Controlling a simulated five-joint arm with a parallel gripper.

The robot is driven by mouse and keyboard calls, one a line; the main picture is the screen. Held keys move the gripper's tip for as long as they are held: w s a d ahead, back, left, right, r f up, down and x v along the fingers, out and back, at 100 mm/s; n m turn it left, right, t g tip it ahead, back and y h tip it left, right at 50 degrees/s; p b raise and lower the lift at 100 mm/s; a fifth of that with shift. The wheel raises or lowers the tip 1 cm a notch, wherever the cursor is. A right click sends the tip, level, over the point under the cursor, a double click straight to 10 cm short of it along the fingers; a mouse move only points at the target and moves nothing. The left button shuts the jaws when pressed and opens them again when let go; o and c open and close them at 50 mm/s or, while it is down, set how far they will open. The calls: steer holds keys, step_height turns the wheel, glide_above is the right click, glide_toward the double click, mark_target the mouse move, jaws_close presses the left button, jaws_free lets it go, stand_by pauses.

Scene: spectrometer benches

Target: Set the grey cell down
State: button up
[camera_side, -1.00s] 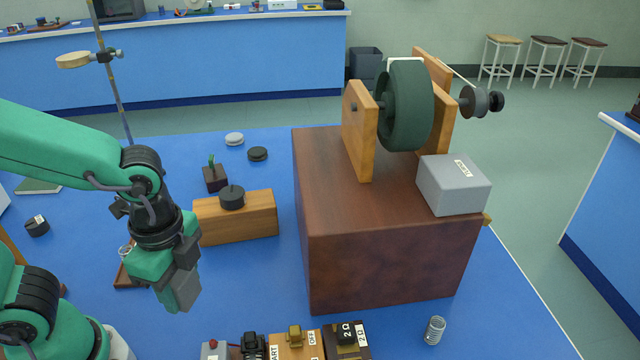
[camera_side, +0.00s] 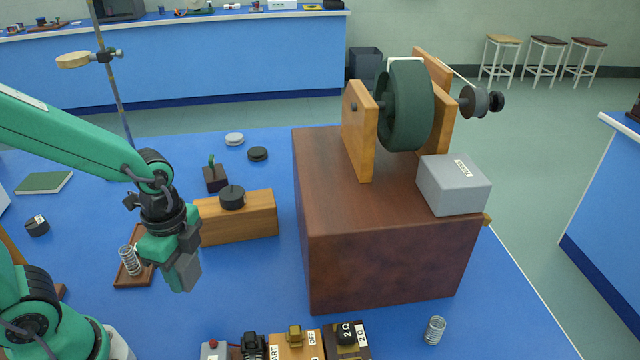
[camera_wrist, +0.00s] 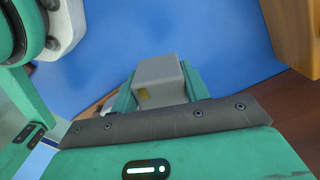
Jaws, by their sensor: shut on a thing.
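The grey cell (camera_side: 184,274) is a small grey block at the lower end of my gripper (camera_side: 178,258) in the side view. My gripper is shut on it. In the wrist view the grey cell (camera_wrist: 160,82) sits between the two green fingers of my gripper (camera_wrist: 158,92), with a small yellowish patch on its near face. The gripper points down over the blue bench (camera_side: 240,290), left of the large brown box. I cannot tell how far the cell's underside is from the bench.
A wooden tray (camera_side: 122,281) with a coil spring (camera_side: 130,260) lies just left of the gripper. A wooden block (camera_side: 255,222) with a black knob stands behind it. The brown box (camera_side: 395,265) is to the right. Switch boxes (camera_side: 295,345) line the front. Blue bench between is clear.

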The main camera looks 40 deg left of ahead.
steer(key=shift+w+a+f, duration=0.55)
steer(key=shift+a+f, duration=0.1)
steer(key=shift+a, duration=0.25)
steer(key=shift+w+a+f, duration=0.55)
steer(key=shift+a+f, duration=0.05)
steer(key=shift+a, duration=0.25)
steer(key=shift+f, duration=2)
steer(key=shift+w+f, duration=0.15)
steer(key=shift+f, duration=0.4)
steer(key=o, duration=1.1)
steer(key=shift+c, duration=0.2)
steer(key=shift+r, duration=0.1)
step_height(320, 180, up, 13)
